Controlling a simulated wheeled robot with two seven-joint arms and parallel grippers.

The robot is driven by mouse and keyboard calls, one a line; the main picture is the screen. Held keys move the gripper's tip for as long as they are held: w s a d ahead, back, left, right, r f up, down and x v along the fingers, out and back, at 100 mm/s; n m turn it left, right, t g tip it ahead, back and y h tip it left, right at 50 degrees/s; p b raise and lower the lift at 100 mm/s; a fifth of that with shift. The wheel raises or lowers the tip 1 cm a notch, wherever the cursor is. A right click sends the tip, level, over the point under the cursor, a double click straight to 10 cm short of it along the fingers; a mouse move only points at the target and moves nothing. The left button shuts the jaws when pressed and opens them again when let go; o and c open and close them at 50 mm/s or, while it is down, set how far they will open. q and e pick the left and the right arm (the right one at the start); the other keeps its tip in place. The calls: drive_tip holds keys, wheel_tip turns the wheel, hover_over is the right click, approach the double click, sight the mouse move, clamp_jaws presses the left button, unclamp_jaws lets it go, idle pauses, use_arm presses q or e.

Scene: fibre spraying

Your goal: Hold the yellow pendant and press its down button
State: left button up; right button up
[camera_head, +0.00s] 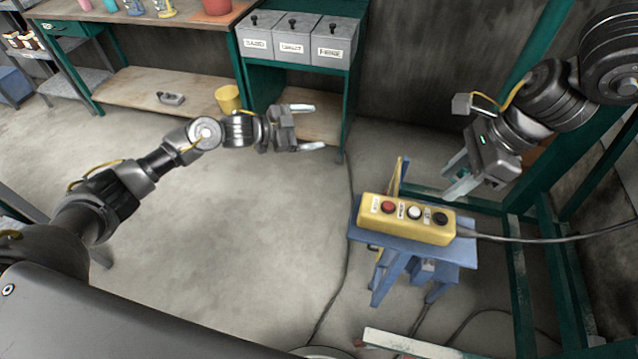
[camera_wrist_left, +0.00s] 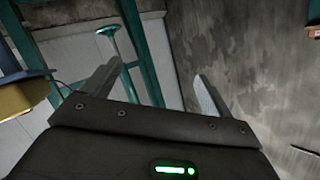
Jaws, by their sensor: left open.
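The yellow pendant (camera_head: 407,219) lies on a small blue stool (camera_head: 456,251) in the head view. Its top carries a red button (camera_head: 388,207), a white button (camera_head: 414,212) and a black button (camera_head: 439,218); their labels are too small to read. A cable leaves its right end. My left gripper (camera_head: 312,127) is open and empty, well up and left of the pendant. In the left wrist view its two fingers (camera_wrist_left: 152,85) are spread with nothing between them. My right gripper (camera_head: 453,176) appears open and empty, just above and right of the pendant, not touching it.
A green bench (camera_head: 150,92) and labelled grey bins (camera_head: 297,38) stand at the back. A yellow bucket (camera_head: 229,98) sits on the bench's lower shelf. Green frame posts (camera_head: 516,262) rise at the right.

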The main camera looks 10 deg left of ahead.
use_arm(q)
drive_tip(key=s+d+r+m+g+h, duration=0.25)
drive_tip(key=s+d+g, duration=0.25)
drive_tip(key=s, duration=0.4)
drive_tip(key=g, duration=0.5)
approach(364, 207)
drive_tip(key=shift+y, duration=0.35)
drive_tip(key=shift+w+f+x, duration=0.2)
drive_tip(key=shift+x, duration=1.6)
drive_tip(key=shift+w+f+x, duration=0.15)
drive_tip(key=shift+w+x, duration=0.05)
drive_tip(key=shift+x, duration=1.55)
drive_tip(key=shift+w+f+x, duration=0.2)
drive_tip(key=shift+x, duration=1.6)
drive_tip(key=shift+a, duration=0.2)
drive_tip(key=c, duration=1.2)
drive_tip(key=shift+c, duration=0.6)
use_arm(e)
drive_tip(key=shift+c, duration=0.5)
clamp_jaws()
